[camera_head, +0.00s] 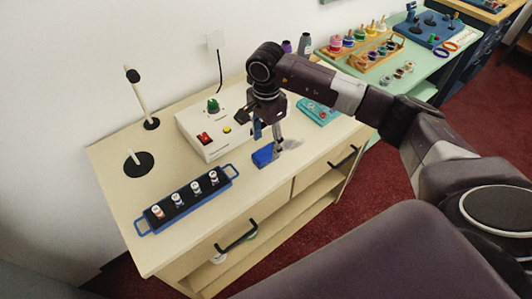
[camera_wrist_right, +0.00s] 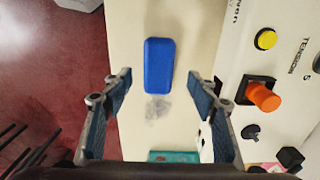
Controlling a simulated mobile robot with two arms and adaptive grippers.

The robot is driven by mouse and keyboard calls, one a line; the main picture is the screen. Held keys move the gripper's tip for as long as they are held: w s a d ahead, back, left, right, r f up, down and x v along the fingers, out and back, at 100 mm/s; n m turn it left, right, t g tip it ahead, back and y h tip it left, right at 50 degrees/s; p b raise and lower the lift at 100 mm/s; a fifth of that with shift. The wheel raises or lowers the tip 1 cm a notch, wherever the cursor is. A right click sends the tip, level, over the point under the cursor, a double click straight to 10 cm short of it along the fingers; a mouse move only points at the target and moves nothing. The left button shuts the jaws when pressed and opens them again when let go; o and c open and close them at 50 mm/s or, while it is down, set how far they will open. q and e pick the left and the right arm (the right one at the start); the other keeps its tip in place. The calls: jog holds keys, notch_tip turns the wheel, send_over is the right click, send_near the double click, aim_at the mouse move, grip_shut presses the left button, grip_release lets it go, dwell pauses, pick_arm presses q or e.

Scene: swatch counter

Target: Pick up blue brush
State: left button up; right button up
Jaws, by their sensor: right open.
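The blue brush (camera_head: 263,157) lies on the pale counter, in front of the white control box. My left gripper is not in view.
The white control box (camera_head: 205,139) with knobs and buttons stands close behind the brush. A blue rack (camera_head: 142,226) with several small bottles lies to the left. A teal item (camera_head: 318,110) lies to the right. Two upright posts stand at the back left.

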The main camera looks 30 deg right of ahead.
aim_at(266, 151)
jog(key=f+p, duration=0.1)
jog(key=f, duration=0.2)
jog(key=shift+s+a+f+p, duration=0.15)
jog(key=shift+s+p, duration=0.05)
jog(key=shift+p, duration=0.2)
jog(key=shift+f, duration=0.55)
jog(key=shift+f+b, duration=0.25)
jog(key=shift+b, duration=0.2)
jog(key=shift+c, duration=0.2)
jog(key=c, duration=1.2)
jog(key=shift+r, duration=0.1)
jog(key=shift+c, duration=0.2)
